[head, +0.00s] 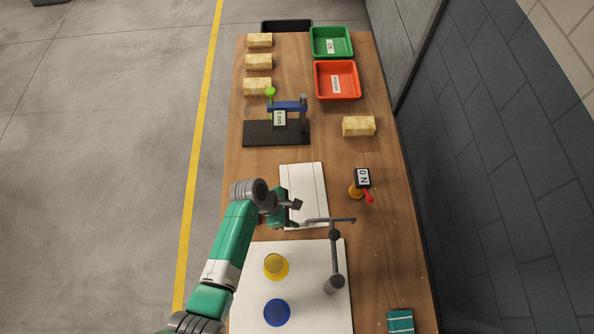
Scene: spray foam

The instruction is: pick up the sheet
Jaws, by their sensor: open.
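A white sheet (308,182) with thin dark lines lies flat on the wooden table, in the middle of the head view. My gripper (297,214) is over the lower left part of this sheet and hides some of it. The gripper is open, and I see nothing held between its fingers. Its exact height above the sheet, and whether it touches it, I cannot tell.
A dark stand with a hooked arm (334,258) rises close to the right of my gripper. A white board (310,306) carries a yellow item (275,266) and a blue disc (277,312). A black-based fixture (259,134), an ON switch (362,178), foam blocks (358,126) and red (337,94) and green bins (332,53) stand around.

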